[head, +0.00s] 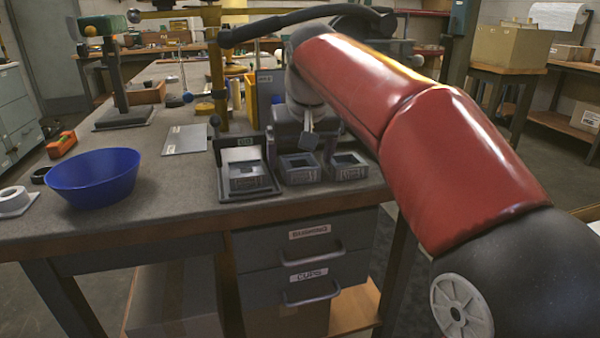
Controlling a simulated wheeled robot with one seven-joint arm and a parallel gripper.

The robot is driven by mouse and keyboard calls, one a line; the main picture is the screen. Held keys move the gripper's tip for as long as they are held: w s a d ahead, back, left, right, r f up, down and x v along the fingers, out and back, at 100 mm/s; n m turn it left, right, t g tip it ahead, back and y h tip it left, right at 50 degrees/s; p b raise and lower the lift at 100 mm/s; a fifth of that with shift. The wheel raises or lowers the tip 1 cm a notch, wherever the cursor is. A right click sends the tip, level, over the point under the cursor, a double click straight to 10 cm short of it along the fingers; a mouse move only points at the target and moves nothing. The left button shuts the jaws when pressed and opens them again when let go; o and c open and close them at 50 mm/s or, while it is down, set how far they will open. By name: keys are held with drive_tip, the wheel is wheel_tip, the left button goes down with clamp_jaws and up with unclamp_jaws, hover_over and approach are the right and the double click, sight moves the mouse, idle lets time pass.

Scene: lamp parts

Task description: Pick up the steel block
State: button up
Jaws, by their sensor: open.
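My gripper (308,124) is at the end of my red arm, low over the front part of the workbench, just behind the small square trays. It looks open, but its fingers are small and partly hidden by my arm. A small dark grey square piece (308,141) shows tilted right at the fingertips. It may be the steel block, but I cannot tell for sure, nor whether the fingers touch it. Below it are two square grey trays with dark centres, a middle one (300,175) and a right one (346,173).
A blue bowl (93,183) stands at the bench's left front, near a white roll (14,200). A flat grey plate (185,139) lies behind the trays. A brass post (216,65) and a green-topped stand (115,75) rise behind. The bench between bowl and trays is clear.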

drive_tip(key=shift+w+f, duration=0.2)
drive_tip(key=shift+f, duration=0.3)
drive_tip(key=c, duration=1.4)
drive_tip(key=shift+r, duration=0.1)
drive_tip(key=shift+c, duration=0.2)
